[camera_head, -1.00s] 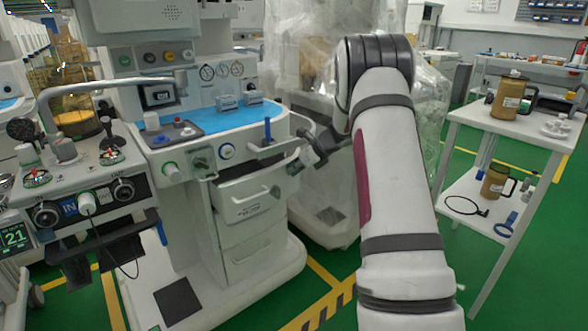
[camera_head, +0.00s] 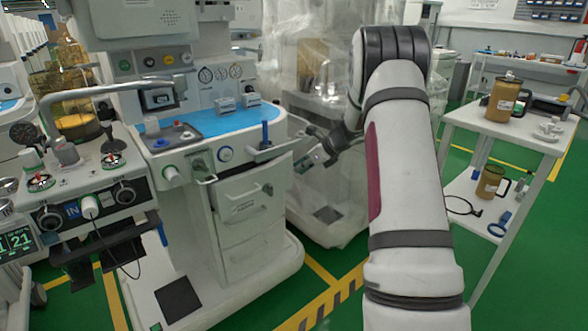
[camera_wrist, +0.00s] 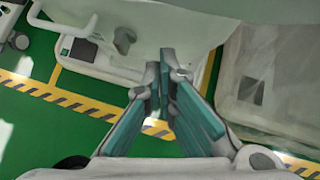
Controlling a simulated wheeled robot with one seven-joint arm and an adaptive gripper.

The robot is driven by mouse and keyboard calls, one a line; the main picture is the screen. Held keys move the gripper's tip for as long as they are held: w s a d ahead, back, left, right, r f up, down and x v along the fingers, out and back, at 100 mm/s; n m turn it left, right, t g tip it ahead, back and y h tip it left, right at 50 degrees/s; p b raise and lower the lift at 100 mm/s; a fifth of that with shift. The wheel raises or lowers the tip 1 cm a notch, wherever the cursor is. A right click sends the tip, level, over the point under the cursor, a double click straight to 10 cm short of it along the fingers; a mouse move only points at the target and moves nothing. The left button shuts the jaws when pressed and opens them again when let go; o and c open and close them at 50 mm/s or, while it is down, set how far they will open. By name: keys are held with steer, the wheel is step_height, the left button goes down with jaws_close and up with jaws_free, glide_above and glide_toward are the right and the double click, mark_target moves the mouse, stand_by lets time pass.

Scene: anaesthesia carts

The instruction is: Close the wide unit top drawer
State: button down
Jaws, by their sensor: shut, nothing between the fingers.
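The wide unit (camera_head: 190,230) is the white cart left of my arm in the head view. Its top drawer (camera_head: 245,200) has a pale front with a bar handle, above further drawers. The drawer front seems to stand a little proud of the drawers below; the exact gap is hard to tell. My gripper (camera_head: 308,163) is just right of the drawer front's upper right corner, apart from the handle; contact cannot be told. In the wrist view my gripper (camera_wrist: 163,85) has its teal fingers together and empty, with a pale cart surface beyond the tips.
A plastic-wrapped machine (camera_head: 325,195) stands close behind my gripper. A white table (camera_head: 545,140) with jugs is at the right. Green floor with yellow-black striping (camera_head: 330,300) lies between.

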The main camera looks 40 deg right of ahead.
steer(key=p+v, duration=0.2)
steer(key=v, duration=0.5)
steer(key=a+f+m+y+p, duration=0.2)
steer(key=a+f+m+y, duration=0.2)
steer(key=a+f, duration=0.25)
steer(key=m+t+y+p, duration=0.3)
steer(key=m+y, duration=0.3)
steer(key=m, duration=0.2)
glide_toward(221, 188)
steer(key=s+a, duration=0.1)
steer(key=a, duration=0.2)
steer(key=shift+w+a+f+b, duration=0.1)
steer(key=shift+w+f+b, duration=0.15)
steer(key=shift+w, duration=0.75)
steer(key=shift+w+a+f+b, duration=0.1)
steer(key=shift+w+b, duration=0.15)
steer(key=shift+w, duration=0.75)
